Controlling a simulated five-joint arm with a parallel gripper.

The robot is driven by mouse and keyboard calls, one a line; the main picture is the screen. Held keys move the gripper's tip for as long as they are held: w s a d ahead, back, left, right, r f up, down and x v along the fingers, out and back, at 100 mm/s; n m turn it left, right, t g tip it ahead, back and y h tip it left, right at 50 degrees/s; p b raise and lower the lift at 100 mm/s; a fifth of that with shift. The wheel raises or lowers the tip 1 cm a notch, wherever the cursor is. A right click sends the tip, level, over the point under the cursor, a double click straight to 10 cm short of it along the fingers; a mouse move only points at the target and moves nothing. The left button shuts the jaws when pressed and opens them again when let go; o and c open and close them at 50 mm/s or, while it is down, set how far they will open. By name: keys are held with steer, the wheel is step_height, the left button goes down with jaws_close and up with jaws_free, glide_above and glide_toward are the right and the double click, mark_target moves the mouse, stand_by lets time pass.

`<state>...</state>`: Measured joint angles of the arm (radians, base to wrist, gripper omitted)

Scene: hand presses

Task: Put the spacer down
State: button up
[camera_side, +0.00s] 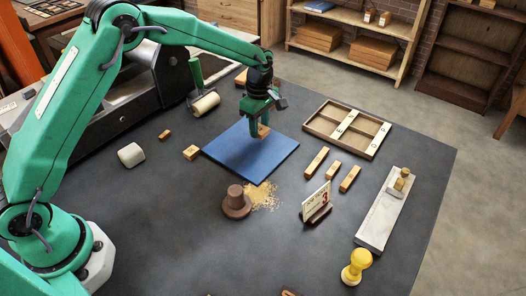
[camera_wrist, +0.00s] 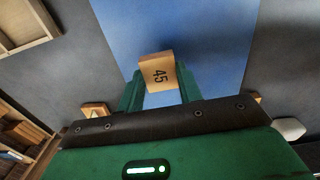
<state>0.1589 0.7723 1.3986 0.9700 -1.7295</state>
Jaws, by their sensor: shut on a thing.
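My gripper (camera_side: 261,116) is above the blue mat (camera_side: 235,155) near its back edge, pointing down. It is shut on a small wooden spacer (camera_side: 263,131). In the wrist view the spacer (camera_wrist: 157,72) is a pale wooden block marked 45, held between the green fingers (camera_wrist: 158,88). The blue mat (camera_wrist: 215,35) shows behind it. I cannot tell whether the spacer touches the mat.
A divided wooden tray (camera_side: 313,126) stands right of the mat, with several wooden strips (camera_side: 333,170) before it. A brown knobbed piece (camera_side: 236,203), brown crumbs (camera_side: 266,196) and a card stand (camera_side: 316,204) are in front. A roller (camera_side: 206,103) lies behind left. The mat's middle is clear.

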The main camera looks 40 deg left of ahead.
mark_target(260, 129)
steer(key=shift+f, duration=1.35)
steer(key=shift+f, duration=0.1)
steer(key=o, duration=1)
steer(key=shift+c, duration=0.2)
step_height(260, 129, up, 12)
